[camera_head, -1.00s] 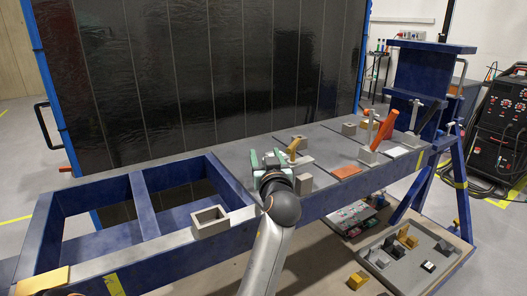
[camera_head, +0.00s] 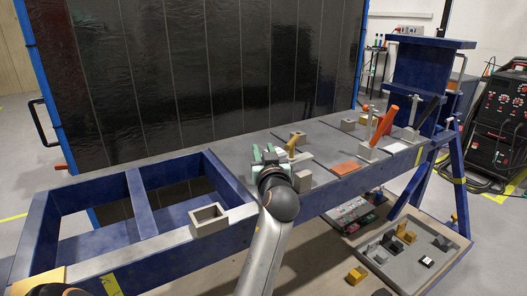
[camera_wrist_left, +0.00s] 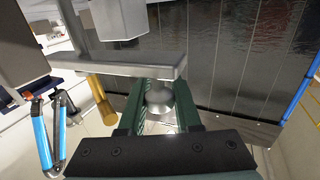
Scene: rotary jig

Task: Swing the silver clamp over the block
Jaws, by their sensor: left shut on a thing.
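My left gripper (camera_head: 264,154) is at the near middle of the blue table. In the left wrist view its green fingers (camera_wrist_left: 160,98) are shut on a round silver knob (camera_wrist_left: 160,105), just under a flat silver clamp bar (camera_wrist_left: 118,67). In the head view the silver clamp (camera_head: 299,157) shows only partly behind the gripper, beside a gold post (camera_head: 292,145). A grey block (camera_head: 303,181) sits right of my wrist; another (camera_head: 297,137) stands behind the clamp. I cannot tell whether the bar lies over a block. My right gripper is not in view.
An orange clamp (camera_head: 383,122) and an orange plate (camera_head: 345,168) are farther right on the table. An open grey box (camera_head: 209,221) stands on the front rail at left. A tray of loose parts (camera_head: 420,250) is below at right.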

